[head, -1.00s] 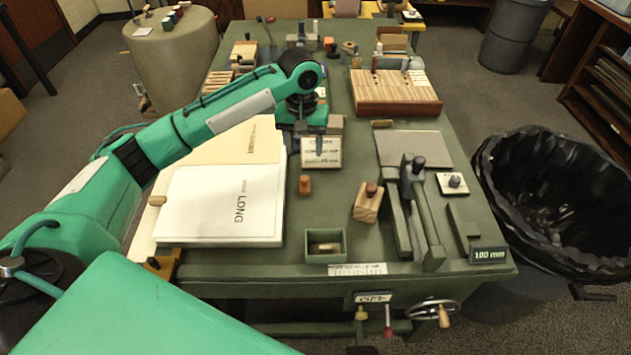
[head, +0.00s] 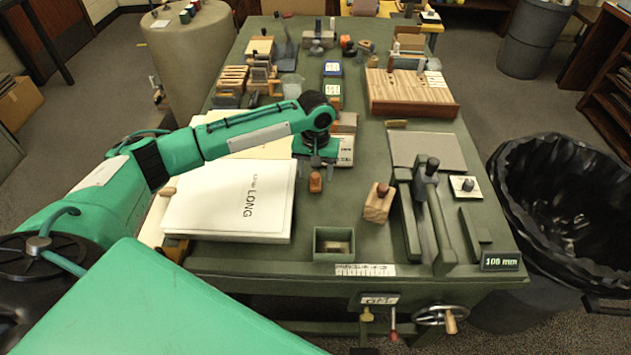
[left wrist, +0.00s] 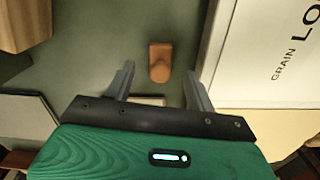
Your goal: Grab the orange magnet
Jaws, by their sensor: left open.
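The orange magnet (head: 315,182) is a small orange-brown piece standing on the green tabletop (head: 345,205), right of the white pad marked LONG (head: 230,197). My left gripper (head: 316,167) is just behind the magnet in the head view, pointing down and open. In the left wrist view the magnet (left wrist: 160,62) shows beyond and between the two spread fingers (left wrist: 158,80), apart from them. Nothing is held. My right gripper is not in view.
A wooden block with a knob (head: 378,205) and a small green open box (head: 333,243) stand nearby. A green clamp-like fixture (head: 440,220) is at the right. The pad lies close to the magnet's left. A black-lined bin (head: 560,200) stands beyond the table's right edge.

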